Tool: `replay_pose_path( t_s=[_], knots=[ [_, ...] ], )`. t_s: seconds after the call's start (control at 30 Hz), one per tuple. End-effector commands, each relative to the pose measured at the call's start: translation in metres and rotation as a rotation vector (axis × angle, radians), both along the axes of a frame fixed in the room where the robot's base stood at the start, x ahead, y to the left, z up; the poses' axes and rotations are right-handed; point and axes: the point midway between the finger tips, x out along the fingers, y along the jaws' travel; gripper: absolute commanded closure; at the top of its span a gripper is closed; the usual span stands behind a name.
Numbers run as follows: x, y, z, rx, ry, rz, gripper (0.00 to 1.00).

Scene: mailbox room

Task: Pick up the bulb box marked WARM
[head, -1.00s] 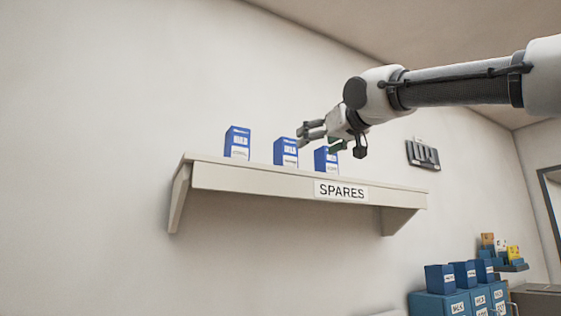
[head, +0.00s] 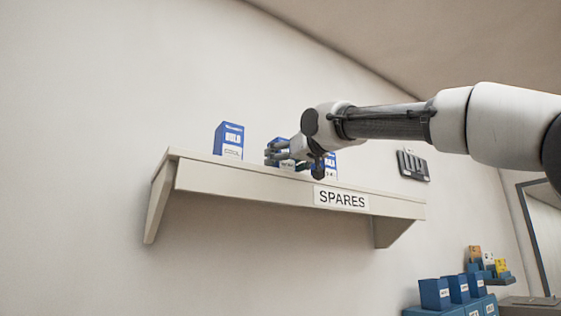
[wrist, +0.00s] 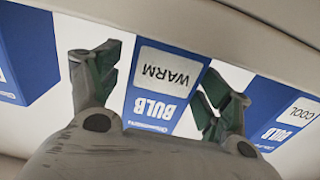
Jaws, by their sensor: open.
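The WARM bulb box (wrist: 162,82) is blue with a white label and appears upside down in the wrist view. My gripper (wrist: 159,68) is open, with one finger on each side of this box. Whether the fingers touch it cannot be told. In the head view my gripper (head: 272,154) is in front of the middle box on the shelf and hides most of it. The WARM box stands between the other two boxes.
A COOL box (head: 229,140) stands left on the SPARES shelf (head: 250,193); it is close to one finger in the wrist view (wrist: 288,118). Another blue box (head: 331,166) stands right, partly hidden. Blue boxes (head: 434,293) sit lower right.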

Motion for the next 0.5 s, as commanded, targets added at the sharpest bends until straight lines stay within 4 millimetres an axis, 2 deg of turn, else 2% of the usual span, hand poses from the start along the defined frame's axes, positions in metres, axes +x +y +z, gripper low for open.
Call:
replay_pose_path(
  t_s=[0.13, 0.37, 0.5],
  knots=[
    [0.0132, 0.0093, 0.0002, -0.001, -0.001, 0.0, 0.21],
    [0.0142, 0.0101, 0.0007, 0.0, -0.001, 0.0, 0.21],
    [0.0141, 0.0101, 0.0006, 0.0, -0.001, 0.001, 0.43]
  ],
)
